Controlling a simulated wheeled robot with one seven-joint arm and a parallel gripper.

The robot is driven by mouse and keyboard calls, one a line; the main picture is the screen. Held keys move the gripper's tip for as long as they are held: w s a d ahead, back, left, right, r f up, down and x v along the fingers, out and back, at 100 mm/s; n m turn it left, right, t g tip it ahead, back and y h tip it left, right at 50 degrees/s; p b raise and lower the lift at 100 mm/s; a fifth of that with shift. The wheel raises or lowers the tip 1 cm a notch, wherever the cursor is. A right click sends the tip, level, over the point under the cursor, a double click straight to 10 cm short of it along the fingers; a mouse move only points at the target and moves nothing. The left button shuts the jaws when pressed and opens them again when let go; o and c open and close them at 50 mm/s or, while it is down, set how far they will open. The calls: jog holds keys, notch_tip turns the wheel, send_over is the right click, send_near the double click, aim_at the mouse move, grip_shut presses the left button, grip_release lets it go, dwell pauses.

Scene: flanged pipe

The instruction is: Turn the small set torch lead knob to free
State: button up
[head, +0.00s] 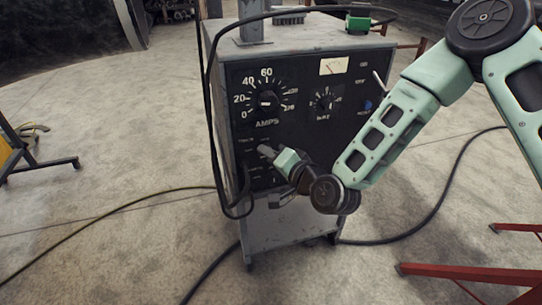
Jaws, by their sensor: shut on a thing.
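The small set (335,145) is a dark-fronted grey welding cabinet standing upright on the floor, in the middle of the head view. Its front has a large AMPS dial (267,101) and a smaller dial (323,101). My gripper (266,151) reaches in from the right to the lower left of this panel, beside small white lettering that seems to read TORCH. It is shut on the torch lead knob there. The fingers and wrist hide most of the knob, so I cannot tell which way it points.
A black cable (208,110) hangs down the cabinet's left side. A green clamp (358,23) lies on its top. A yellow stand (15,150) is at far left, red steel legs (460,272) at lower right. Hoses cross the concrete floor, which is otherwise largely clear.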

jog(key=o, duration=1)
jog(key=shift+c, duration=0.2)
jog(key=p+v, duration=1.2)
jog(key=v, duration=0.5)
jog(key=shift+s, duration=0.2)
jog(key=shift+d, duration=0.1)
